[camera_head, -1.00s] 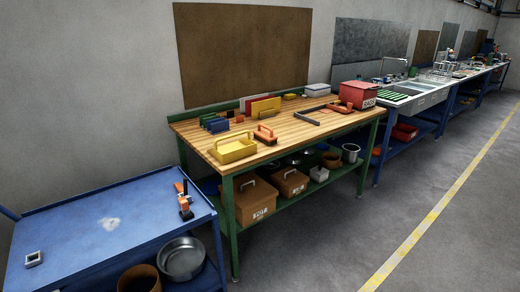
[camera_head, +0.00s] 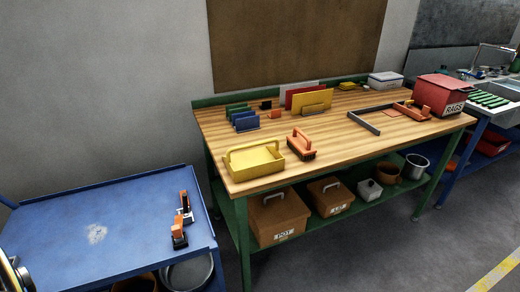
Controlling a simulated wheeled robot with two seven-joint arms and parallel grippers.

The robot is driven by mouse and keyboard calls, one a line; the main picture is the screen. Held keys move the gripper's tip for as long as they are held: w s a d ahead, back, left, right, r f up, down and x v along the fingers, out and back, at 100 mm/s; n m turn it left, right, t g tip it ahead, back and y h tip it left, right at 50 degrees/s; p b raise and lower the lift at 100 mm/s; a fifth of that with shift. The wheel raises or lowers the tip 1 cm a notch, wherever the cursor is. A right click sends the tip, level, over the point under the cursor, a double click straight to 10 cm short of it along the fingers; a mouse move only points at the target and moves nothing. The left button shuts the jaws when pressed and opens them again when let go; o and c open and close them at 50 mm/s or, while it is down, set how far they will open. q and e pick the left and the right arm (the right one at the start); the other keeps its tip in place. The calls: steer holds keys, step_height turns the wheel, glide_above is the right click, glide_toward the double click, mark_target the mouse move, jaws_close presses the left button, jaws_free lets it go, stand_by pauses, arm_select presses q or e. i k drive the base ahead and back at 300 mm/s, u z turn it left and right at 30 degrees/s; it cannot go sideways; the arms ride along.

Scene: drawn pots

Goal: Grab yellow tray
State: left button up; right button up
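The yellow tray (camera_head: 255,168) is an open box with a raised arched handle. It sits upright at the front left corner of the wooden workbench top (camera_head: 350,140). Nothing holds it, and its inside looks empty. Neither of my grippers can be made out in the head view.
An orange block-like tool (camera_head: 301,145) lies close right of the tray. Blue and green racks (camera_head: 243,119) stand behind it. A blue cart (camera_head: 60,215) with an orange and black tool (camera_head: 181,220) stands at the left. Grey floor (camera_head: 370,250) is open in front of the bench.

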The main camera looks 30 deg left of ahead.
mark_target(248, 165)
steer(key=u, duration=0.8)
steer(key=i, duration=1)
steer(key=u, duration=0.9)
